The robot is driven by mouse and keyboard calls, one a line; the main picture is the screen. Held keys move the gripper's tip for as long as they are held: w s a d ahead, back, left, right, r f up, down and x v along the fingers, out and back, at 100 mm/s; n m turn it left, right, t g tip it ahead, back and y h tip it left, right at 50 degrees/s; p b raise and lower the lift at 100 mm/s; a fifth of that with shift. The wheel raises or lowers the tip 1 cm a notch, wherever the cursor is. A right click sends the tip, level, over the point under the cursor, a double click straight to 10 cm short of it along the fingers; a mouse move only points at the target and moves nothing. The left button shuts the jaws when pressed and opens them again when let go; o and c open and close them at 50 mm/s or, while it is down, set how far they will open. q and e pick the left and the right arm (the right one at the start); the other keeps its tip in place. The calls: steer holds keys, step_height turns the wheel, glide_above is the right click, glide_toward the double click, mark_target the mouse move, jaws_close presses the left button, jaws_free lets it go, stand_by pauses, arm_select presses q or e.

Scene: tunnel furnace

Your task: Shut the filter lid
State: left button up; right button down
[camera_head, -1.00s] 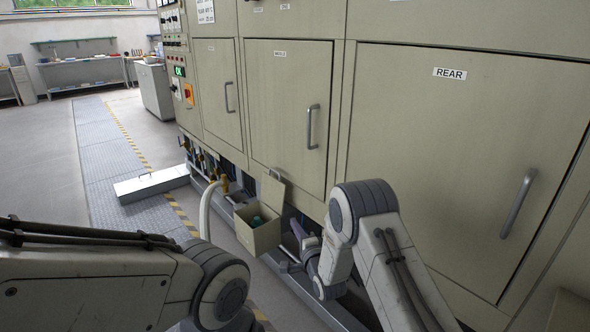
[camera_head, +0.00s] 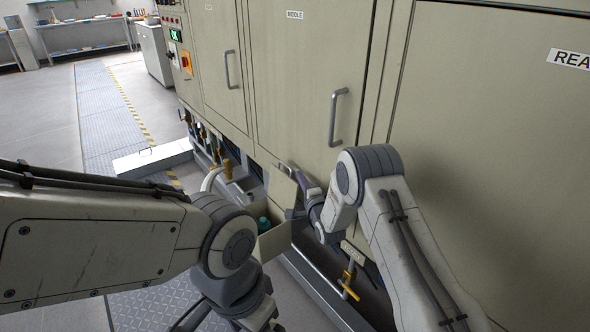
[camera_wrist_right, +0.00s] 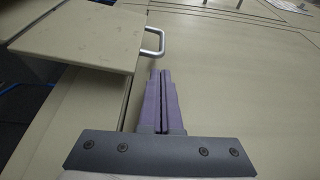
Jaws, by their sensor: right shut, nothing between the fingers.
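The filter box (camera_head: 272,243) is a beige box low at the foot of the furnace, with a teal item (camera_head: 264,224) inside. Its lid (camera_head: 283,192) stands open, tilted up on the furnace side. In the right wrist view the lid (camera_wrist_right: 85,32) is a flat beige panel at upper left, with a metal handle (camera_wrist_right: 153,42) on its right edge. My right gripper (camera_head: 301,182) is beside the lid's right edge. Its purple fingers (camera_wrist_right: 160,74) are shut and empty, just below and right of the handle; contact is unclear. My left arm shows, but its fingers are out of frame.
The beige furnace doors (camera_head: 310,70) rise behind the box, with a bar handle (camera_head: 337,117) above my right arm. A yellow valve (camera_head: 348,282) with a tag is low at right. A white pipe (camera_head: 211,180) stands left of the box. Floor is open at far left.

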arm_select(q)
steer(key=shift+d+f, duration=0.1)
steer(key=shift+f, duration=0.1)
arm_select(e)
steer(key=shift+x, duration=2.65)
arm_select(q)
steer(key=shift+s, duration=0.1)
arm_select(e)
steer(key=shift+a, duration=0.1)
